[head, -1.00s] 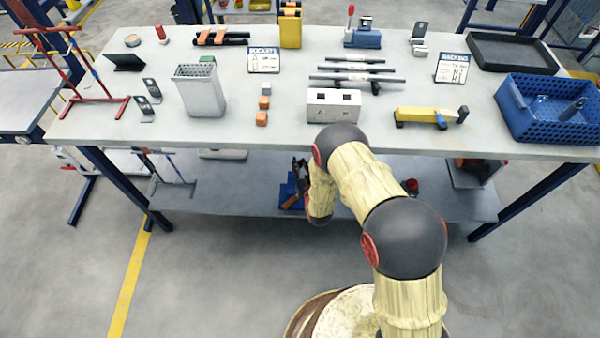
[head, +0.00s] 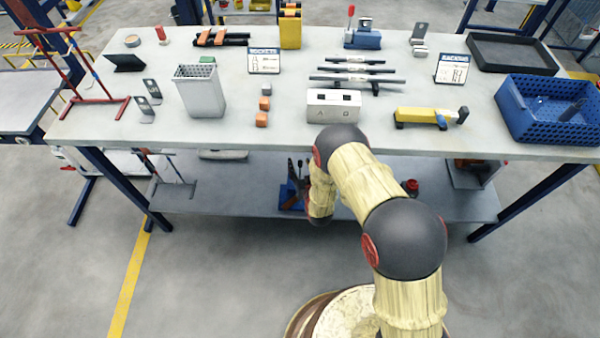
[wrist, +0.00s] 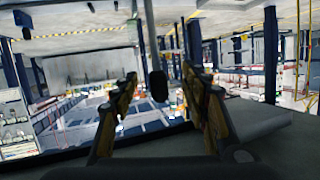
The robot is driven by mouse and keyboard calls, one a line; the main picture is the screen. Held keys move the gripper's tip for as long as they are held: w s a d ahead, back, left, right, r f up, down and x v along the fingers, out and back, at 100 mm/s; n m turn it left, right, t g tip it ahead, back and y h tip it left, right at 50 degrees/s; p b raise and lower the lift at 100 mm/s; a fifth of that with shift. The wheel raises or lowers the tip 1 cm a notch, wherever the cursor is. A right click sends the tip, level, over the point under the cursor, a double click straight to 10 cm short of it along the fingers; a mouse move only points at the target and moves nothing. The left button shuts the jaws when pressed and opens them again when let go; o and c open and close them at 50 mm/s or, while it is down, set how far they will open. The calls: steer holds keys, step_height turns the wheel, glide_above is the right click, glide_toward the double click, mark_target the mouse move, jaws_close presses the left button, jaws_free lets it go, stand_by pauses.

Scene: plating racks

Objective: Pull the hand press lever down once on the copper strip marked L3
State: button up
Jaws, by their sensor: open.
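A blue press-like device (head: 362,39) stands at the back of the table, right of centre, in the head view. Its lever with a red grip (head: 351,13) stands upright. Orange-and-black strips (head: 221,38) lie at the back left; I cannot tell whether these are the copper strips, and no L3 mark is readable. No strip is discernible in the press. My gripper (wrist: 165,100) is open in the wrist view, with two yellowish fingers apart and nothing visible held between them. In the head view my arm reaches to the table's front edge, well short of the press, and its end is mostly hidden.
A white two-hole block (head: 333,106) stands near the front edge beside my arm. Dark bars (head: 353,79) on supports lie between it and the press. A yellow tool (head: 428,116), a blue basket (head: 548,140) and a black tray (head: 510,53) stand right; a grey perforated bin (head: 201,98) stands left.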

steer(key=p+v, duration=0.3)
steer(key=v, duration=0.5)
stand_by(0.4)
steer(key=v, duration=1.2)
steer(key=shift+r, duration=0.1)
